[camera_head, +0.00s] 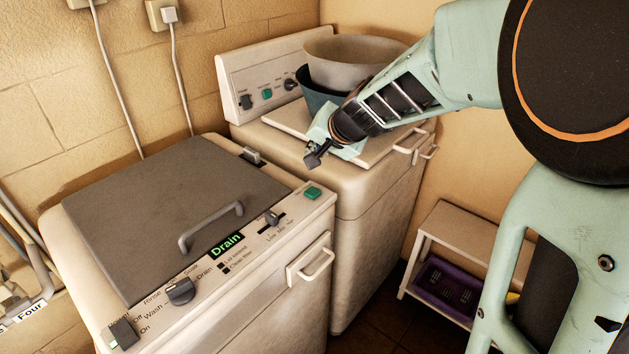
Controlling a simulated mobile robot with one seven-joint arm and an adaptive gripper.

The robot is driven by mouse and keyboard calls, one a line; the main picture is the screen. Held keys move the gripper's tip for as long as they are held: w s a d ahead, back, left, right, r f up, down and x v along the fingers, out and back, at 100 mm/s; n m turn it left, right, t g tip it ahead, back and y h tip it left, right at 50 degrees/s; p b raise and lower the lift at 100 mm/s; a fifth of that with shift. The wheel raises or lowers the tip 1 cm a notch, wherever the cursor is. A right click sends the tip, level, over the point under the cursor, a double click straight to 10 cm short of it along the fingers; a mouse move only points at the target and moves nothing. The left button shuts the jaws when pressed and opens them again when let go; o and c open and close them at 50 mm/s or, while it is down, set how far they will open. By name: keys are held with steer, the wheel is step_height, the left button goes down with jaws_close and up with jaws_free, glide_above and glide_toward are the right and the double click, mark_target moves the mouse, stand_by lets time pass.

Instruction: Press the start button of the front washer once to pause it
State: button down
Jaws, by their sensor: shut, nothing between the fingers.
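The front washer (300,316) is a white top-loader with a closed grey lid (165,205) and a lit display (227,244) reading "Drain". A green button (313,193) sits at the far right end of its front panel; its label is not readable, so I cannot confirm it is the start button. A dial (181,291) and an on/off switch (124,333) are at the panel's left. My gripper (313,160) is shut and empty. In the picture it is just above the green button, apart from it; its exact height is unclear.
A second washer (350,215) stands behind, with its own panel and green button (267,93). Stacked tubs (350,55) sit on its top. A white rack (457,222) with a purple crate (440,290) stands at right. A handle (315,265) juts from the front washer's face.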

mark_target(315, 193)
steer(key=shift+f+b, duration=3.95)
steer(key=shift+f, duration=0.4)
steer(key=shift+f+b, duration=0.4)
steer(key=shift+b, duration=0.15)
steer(key=shift+f+b, duration=0.5)
steer(key=shift+b, duration=0.05)
steer(key=shift+r, duration=0.15)
steer(key=shift+r+p, duration=0.75)
steer(key=shift+r, duration=0.05)
steer(key=shift+r+p, duration=2.1)
steer(key=shift+r, duration=0.4)
